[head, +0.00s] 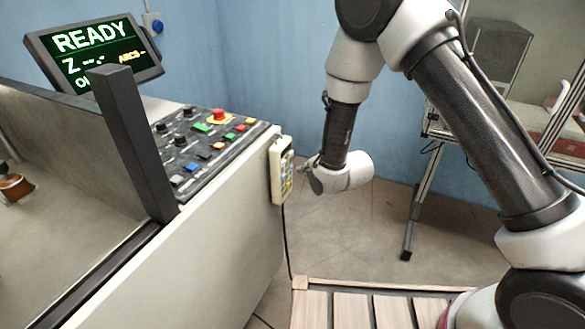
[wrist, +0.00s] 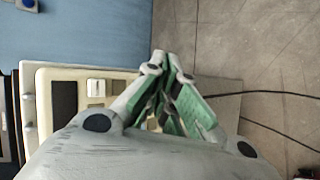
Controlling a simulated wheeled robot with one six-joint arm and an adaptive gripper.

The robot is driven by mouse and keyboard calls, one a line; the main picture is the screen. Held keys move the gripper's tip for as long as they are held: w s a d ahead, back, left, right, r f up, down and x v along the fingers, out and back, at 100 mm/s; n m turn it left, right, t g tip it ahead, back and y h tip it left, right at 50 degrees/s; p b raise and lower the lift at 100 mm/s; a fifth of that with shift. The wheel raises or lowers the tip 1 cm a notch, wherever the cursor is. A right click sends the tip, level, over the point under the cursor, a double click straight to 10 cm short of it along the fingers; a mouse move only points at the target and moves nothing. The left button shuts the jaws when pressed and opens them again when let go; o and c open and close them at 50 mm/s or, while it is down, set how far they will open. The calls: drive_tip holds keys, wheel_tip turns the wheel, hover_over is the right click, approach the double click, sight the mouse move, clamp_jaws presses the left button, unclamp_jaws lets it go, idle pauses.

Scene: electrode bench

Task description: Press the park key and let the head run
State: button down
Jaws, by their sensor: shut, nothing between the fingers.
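A cream hand pendant (head: 277,172) with a column of small coloured keys hangs on the end face of the machine. It also shows in the wrist view (wrist: 45,78), left of my fingers, with a dark display and a pale square key; my gripper hides part of it. I cannot read which key is the park key. My gripper (head: 309,165) is shut and empty just right of the pendant, its tip close to the key face. In the wrist view the closed fingertips (wrist: 167,60) point past the pendant. I cannot tell if they touch it.
A control panel (head: 190,172) with coloured buttons and a red stop button (head: 218,115) lies on the machine top. The screen (head: 95,50) reads READY. A dark post (head: 133,140) stands at the tank edge. A cable hangs below the pendant. A slatted wooden platform (head: 345,308) lies in front.

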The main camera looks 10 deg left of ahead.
drive_tip(key=shift+w+a, duration=0.1)
drive_tip(key=shift+a, duration=0.25)
